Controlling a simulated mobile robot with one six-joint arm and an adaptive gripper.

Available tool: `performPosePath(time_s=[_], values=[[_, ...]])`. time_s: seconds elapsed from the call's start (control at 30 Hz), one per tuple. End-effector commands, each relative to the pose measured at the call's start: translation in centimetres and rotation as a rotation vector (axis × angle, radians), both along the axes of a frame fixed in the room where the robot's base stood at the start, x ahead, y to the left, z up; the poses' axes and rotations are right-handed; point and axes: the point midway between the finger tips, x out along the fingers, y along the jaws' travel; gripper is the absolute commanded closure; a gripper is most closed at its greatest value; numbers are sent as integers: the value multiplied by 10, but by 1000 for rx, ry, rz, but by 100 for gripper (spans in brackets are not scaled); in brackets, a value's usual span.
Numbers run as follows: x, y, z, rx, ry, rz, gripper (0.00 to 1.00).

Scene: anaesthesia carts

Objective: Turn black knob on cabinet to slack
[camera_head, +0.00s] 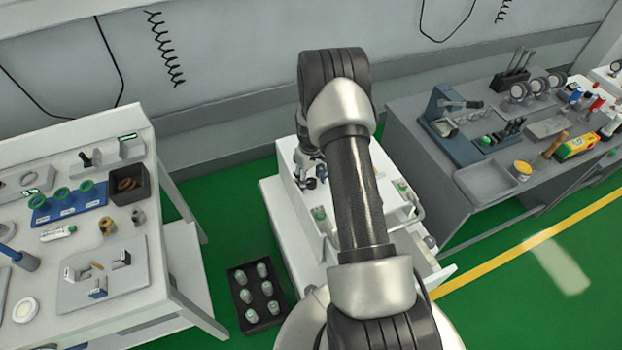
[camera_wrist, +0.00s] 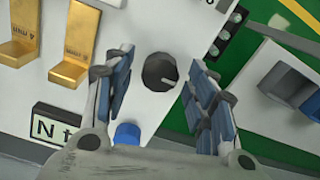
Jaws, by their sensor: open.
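The black knob (camera_wrist: 160,72) shows in the wrist view on the white cabinet face (camera_wrist: 150,30), with a pale pointer mark toward its lower right. My gripper (camera_wrist: 158,85) is open, with one blue-padded finger on each side of the knob. Gaps show between the knob and both fingers, and I cannot tell how far above the face the fingertips are. In the head view the white cabinet (camera_head: 285,225) stands behind my arm, which hides much of its top. The knob cannot be made out there.
Two gold brackets (camera_wrist: 75,42), a blue cap (camera_wrist: 127,133) and a label reading N (camera_wrist: 52,130) lie near the knob. A left workbench (camera_head: 150,250), a grey right bench (camera_head: 420,140) and a black crate of bottles (camera_head: 236,292) flank the cabinet. Green floor is open at right.

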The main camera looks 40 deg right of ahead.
Motion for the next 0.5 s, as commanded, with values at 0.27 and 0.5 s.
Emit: performPosePath(time_s=[0.27,0.5], values=[[0,0,1,0,0,0,47],[1,0,30,-2,-3,0,47]])
